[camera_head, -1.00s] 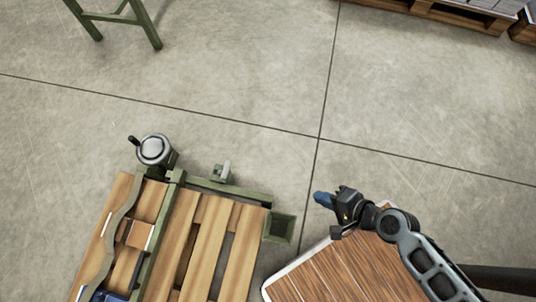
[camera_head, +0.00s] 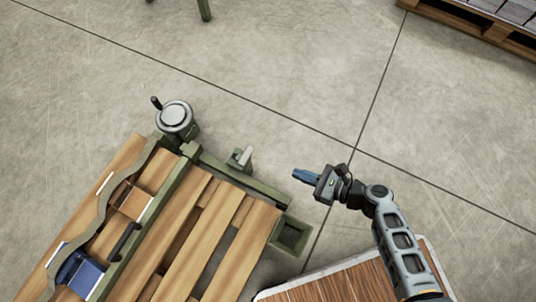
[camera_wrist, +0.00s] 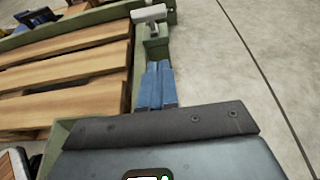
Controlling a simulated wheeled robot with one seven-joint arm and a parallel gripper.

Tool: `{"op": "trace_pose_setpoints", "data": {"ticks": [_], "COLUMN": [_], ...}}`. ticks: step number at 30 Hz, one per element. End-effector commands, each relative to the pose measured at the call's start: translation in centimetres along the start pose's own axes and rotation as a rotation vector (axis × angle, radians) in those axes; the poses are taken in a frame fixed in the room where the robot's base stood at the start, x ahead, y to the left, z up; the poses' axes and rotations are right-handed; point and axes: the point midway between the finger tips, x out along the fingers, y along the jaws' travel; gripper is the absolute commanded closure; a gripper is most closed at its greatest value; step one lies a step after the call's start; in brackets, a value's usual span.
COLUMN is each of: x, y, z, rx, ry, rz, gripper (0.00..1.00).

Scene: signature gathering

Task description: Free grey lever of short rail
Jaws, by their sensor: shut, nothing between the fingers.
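The grey lever (camera_head: 246,156) stands on a green bracket on the short green rail (camera_head: 262,190), which runs along the far edge of the wooden pallet frame. In the wrist view the lever's pale grey bar (camera_wrist: 148,13) shows at the top, just beyond my fingertips. My gripper (camera_head: 297,174), with blue fingers, is to the right of the lever and apart from it in the head view. Its fingers (camera_wrist: 160,66) are together and empty, pointing toward the lever and its bracket in the wrist view.
A round metal wheel with a black handle (camera_head: 175,115) sits at the far left corner. The long green rail (camera_head: 150,222) crosses the pallet boards (camera_head: 212,240). An open green box (camera_head: 291,236) is at the right corner. A brown-topped table (camera_head: 345,282) lies below my arm.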

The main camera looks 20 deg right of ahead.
Motion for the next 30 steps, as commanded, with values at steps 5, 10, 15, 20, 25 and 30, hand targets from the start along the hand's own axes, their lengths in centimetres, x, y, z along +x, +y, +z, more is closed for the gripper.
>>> {"op": "trace_pose_setpoints", "data": {"ticks": [5,10,15,20,25,30], "x": [1.6,4.8,8.2,10.7,12.1,12.7], "y": [0.0,0.0,0.1,0.0,0.1,0.1], "z": [-0.2,-0.4,-0.4,0.4,2.0,2.7], "rx": [-0.002,-0.003,-0.003,-0.005,-0.004,-0.003], "ry": [0.0,-0.001,-0.001,-0.001,0.0,0.001], "rz": [0.002,0.003,0.003,0.002,0.002,0.001], "gripper": [1.0,1.0,1.0,1.0,1.0,1.0]}}
